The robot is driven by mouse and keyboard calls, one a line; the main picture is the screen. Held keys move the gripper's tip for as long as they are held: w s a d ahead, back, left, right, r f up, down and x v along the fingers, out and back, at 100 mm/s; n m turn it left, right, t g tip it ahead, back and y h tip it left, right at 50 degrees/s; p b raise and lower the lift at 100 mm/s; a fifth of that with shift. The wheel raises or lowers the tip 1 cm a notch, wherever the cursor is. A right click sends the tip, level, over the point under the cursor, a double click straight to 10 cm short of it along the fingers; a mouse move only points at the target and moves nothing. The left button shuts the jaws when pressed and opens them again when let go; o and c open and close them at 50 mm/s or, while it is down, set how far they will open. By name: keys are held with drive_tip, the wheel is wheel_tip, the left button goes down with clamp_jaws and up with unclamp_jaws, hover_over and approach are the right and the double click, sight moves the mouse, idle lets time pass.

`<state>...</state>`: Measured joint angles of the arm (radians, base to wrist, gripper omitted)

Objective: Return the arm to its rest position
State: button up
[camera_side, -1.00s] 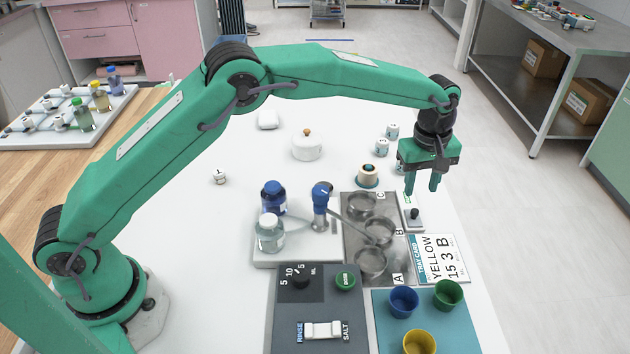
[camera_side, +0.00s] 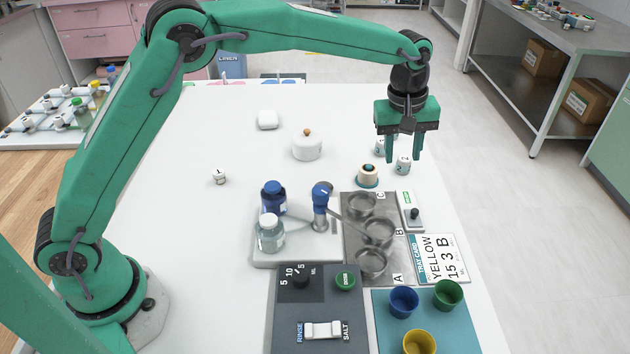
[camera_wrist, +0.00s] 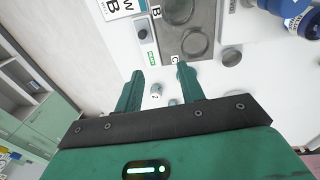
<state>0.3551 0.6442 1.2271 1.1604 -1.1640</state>
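My gripper (camera_side: 404,158) is in the air above the far right part of the white table (camera_side: 190,200), beyond the steel tray. Its two green fingers are apart with nothing between them. It also shows open in the wrist view (camera_wrist: 160,82). My arm is raised and reaches across the table from the left. Small white jars (camera_side: 403,166) stand below and behind the fingers; one is partly hidden by a finger.
Blue (camera_side: 403,301), green (camera_side: 448,294) and yellow (camera_side: 418,343) cups stand in front. Bottles (camera_side: 270,234) and a lidded pot (camera_side: 306,147) stand centrally.

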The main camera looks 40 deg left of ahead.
drive_tip(key=s+a+r+m+t, duration=0.2)
drive_tip(key=s+a+r+m, duration=0.2)
drive_tip(key=s+a+r, duration=1)
drive_tip(key=s+a+f+m+t, duration=0.1)
drive_tip(key=s+a+f+m, duration=0.1)
drive_tip(key=s, duration=0.7)
drive_tip(key=s+a+f+m+t, duration=0.1)
drive_tip(key=s+a+f+m, duration=0.2)
drive_tip(key=s, duration=0.6)
drive_tip(key=shift+s+a+f, duration=0.15)
drive_tip(key=shift+a+f, duration=0.5)
